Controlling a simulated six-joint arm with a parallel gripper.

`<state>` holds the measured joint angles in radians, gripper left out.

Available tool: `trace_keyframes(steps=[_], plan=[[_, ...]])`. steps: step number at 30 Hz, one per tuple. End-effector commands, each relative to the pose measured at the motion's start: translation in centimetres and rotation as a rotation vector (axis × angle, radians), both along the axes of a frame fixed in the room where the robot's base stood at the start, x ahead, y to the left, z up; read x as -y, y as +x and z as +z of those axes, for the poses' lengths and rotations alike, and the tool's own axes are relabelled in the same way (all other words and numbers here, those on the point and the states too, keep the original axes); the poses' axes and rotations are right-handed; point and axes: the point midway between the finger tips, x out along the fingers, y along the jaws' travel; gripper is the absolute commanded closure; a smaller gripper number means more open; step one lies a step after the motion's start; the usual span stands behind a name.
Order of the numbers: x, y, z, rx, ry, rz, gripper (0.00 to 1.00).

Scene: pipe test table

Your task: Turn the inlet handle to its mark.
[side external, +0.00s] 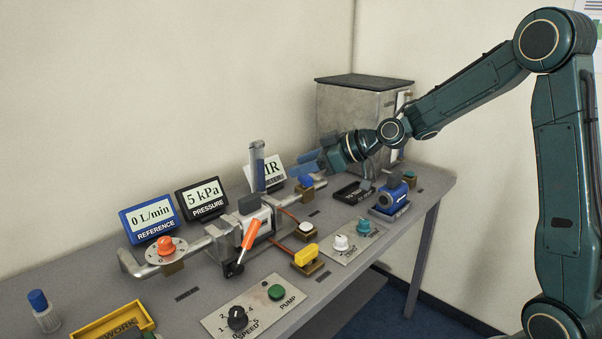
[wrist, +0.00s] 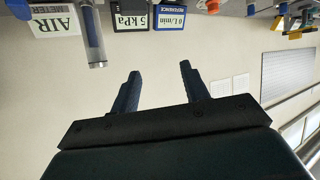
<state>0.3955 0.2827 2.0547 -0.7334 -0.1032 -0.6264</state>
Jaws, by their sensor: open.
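A pipe assembly (side external: 203,243) lies along the table, and no label I can read says which handle is the inlet one. It bears an orange knob (side external: 166,246) over a round dial plate at its left end, and a lever with an orange grip (side external: 250,234) tilted up near its middle. A blue handle (side external: 306,181) sits near its right end. A yellow handle (side external: 306,254) stands on a small block in front. My gripper (side external: 308,154) is open and empty above the right end of the pipe. Its two blue fingers also show apart in the wrist view (wrist: 160,72).
Display boxes reading 0 L/min (side external: 152,217) and 5 kPa (side external: 202,198) stand behind the pipe. A clear upright tube (side external: 258,165) rises near my gripper. A metal box (side external: 348,105) stands behind. A speed and pump panel (side external: 250,311) and a yellow tray (side external: 100,322) lie in front.

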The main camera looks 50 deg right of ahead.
Motion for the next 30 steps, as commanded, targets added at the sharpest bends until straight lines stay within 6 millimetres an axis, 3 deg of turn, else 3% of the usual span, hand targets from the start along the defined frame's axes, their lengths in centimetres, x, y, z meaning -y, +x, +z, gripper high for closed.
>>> trace_keyframes(steps=[6,14,20,30], plan=[[0.2,0.2,2.6,0.004,0.001,-0.009,0.55],[3.2,3.2,1.8,0.031,0.028,-0.161,0.55],[6.7,6.3,1.4,0.083,0.056,-0.323,0.55],[14.7,11.7,1.5,0.311,0.101,-0.661,0.55]])
